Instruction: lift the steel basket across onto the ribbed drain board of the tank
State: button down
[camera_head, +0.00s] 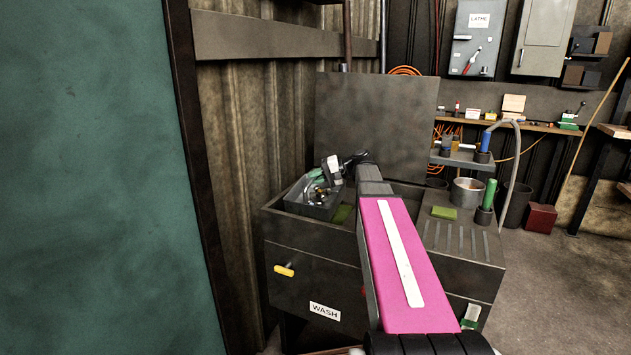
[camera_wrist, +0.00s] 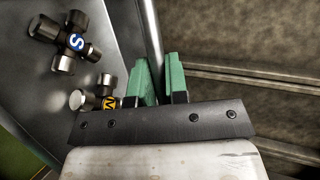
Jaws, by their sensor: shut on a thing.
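The grey steel basket (camera_head: 308,208) is at the left end of the wash tank (camera_head: 310,260), its upper part above the tank's rim. I cannot tell whether it rests or hangs. In the wrist view, dark cross-shaped joints marked with letters lie inside the basket (camera_wrist: 35,85). My gripper (camera_head: 320,176) is at the basket's back edge. Its green fingers (camera_wrist: 160,82) are shut on the basket's thin steel rim or handle, one on each side. The ribbed drain board (camera_head: 455,238) is at the tank's right, partly behind my pink arm.
A green sponge (camera_head: 444,213) lies at the drain board's back. A green-handled tool in a dark cup (camera_head: 484,214) stands at its back right corner, and a metal pot (camera_head: 467,192) is behind. A tall panel (camera_head: 375,120) rises behind the tank. The ribbed middle looks clear.

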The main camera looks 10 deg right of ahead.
jog(key=shift+r, duration=0.2)
jog(key=shift+r, duration=3.15)
jog(key=s+d, duration=1.2)
jog(key=shift+s, duration=0.1)
